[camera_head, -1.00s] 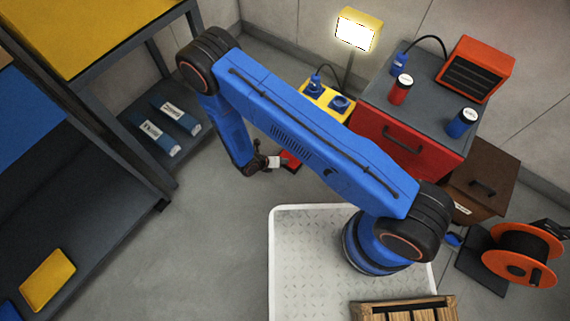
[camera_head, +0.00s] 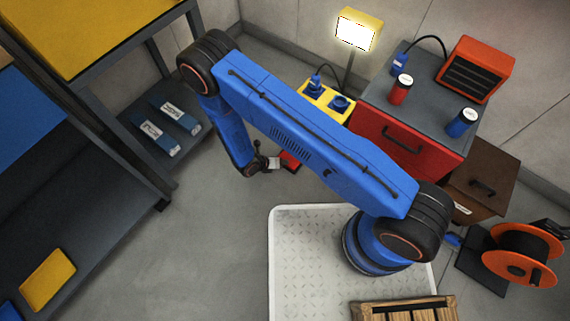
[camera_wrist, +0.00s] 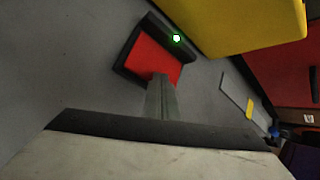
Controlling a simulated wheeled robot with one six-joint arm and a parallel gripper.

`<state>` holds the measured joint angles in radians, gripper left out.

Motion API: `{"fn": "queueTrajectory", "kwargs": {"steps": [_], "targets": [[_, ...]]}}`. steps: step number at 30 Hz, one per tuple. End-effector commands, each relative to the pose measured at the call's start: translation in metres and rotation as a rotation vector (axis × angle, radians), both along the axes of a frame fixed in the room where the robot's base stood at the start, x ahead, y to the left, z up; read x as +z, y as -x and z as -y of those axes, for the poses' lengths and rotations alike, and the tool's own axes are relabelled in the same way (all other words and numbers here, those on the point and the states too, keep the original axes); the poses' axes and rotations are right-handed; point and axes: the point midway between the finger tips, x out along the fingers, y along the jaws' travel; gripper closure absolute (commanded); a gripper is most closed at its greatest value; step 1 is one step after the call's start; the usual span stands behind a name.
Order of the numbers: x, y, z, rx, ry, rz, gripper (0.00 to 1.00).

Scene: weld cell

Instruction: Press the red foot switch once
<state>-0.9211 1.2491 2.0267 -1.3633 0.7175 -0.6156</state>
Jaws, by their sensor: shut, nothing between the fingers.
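The red foot switch (camera_head: 290,160) lies on the grey floor, partly hidden by my arm in the head view. In the wrist view, the foot switch (camera_wrist: 150,60) shows a red pedal in a black housing, with a small green light (camera_wrist: 177,38) lit on it. My gripper (camera_head: 274,163) is low beside the switch in the head view. In the wrist view, my gripper (camera_wrist: 161,82) is shut and empty, and its fingertips overlap the lower edge of the red pedal. I cannot tell whether they touch it.
A yellow socket box (camera_head: 325,97) stands behind the switch, and a red drawer cabinet (camera_head: 375,130) is to its right. A shelf with blue-and-white packs (camera_head: 160,137) stands at the left. Open floor (camera_head: 215,230) lies in front.

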Motion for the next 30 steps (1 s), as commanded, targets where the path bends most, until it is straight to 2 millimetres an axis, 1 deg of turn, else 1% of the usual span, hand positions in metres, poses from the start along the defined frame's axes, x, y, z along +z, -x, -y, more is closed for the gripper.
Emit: {"fn": "queueTrajectory", "kwargs": {"steps": [30], "targets": [[-0.0096, 0.0003, -0.0004, 0.0, 0.0, 0.0, 1.0]]}}
